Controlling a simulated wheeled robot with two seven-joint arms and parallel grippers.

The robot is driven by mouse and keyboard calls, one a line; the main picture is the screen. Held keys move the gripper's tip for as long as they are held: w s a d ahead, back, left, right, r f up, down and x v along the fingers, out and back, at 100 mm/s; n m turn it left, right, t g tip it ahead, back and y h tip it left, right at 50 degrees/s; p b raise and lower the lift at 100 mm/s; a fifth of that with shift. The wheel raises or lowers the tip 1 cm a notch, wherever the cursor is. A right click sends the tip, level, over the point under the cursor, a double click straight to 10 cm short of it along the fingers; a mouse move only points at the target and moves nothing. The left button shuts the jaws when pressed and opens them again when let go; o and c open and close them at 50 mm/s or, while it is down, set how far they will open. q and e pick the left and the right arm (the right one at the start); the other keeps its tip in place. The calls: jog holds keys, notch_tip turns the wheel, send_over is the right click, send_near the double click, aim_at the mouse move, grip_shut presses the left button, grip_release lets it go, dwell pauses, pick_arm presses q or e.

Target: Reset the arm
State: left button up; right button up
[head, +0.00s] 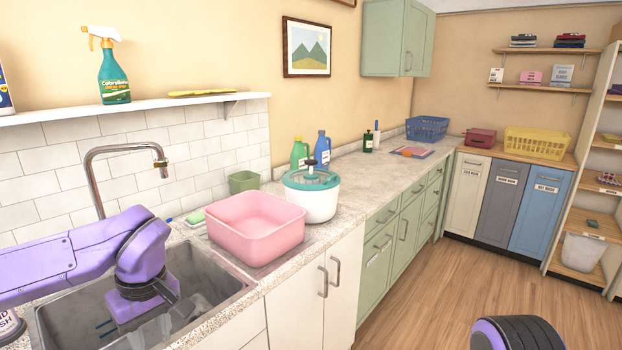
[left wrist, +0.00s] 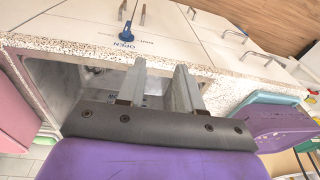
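My left arm reaches in from the left over the grey sink (head: 215,270) in the head view, with its wrist bent down. My left gripper (head: 140,325) points down into the sink, and its fingertips are hard to make out there. In the left wrist view, my left gripper (left wrist: 161,72) has its two grey fingers apart with nothing seen held between them. The sink opening shows behind the fingers. Only a purple and black part of my right arm shows at the bottom right of the head view; its gripper is out of frame.
A pink tub (head: 257,228) and a white pot with a teal lid (head: 311,193) stand right of the sink. A curved faucet (head: 125,150) rises behind my arm. A shelf (head: 140,106) holds a spray bottle (head: 112,78). The wooden floor (head: 450,285) is clear.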

pick_arm(q)
notch_tip(320, 180, down, 24)
jog(key=s+a+t+y, duration=0.2)
jog(key=s+t+y, duration=0.1)
jog(key=y, duration=0.3)
jog(key=s+f+m+h, duration=0.2)
jog(key=s+f, duration=0.4)
jog(key=s, duration=0.3)
jog(key=s+a+f+m+h, duration=0.1)
jog(key=s+f+h, duration=0.1)
jog(key=s+f, duration=0.5)
jog(key=s, duration=0.3)
jog(key=shift+s+a+f+m, duration=0.15)
jog(key=shift+s+f+m, duration=0.05)
jog(key=shift+m, duration=0.2)
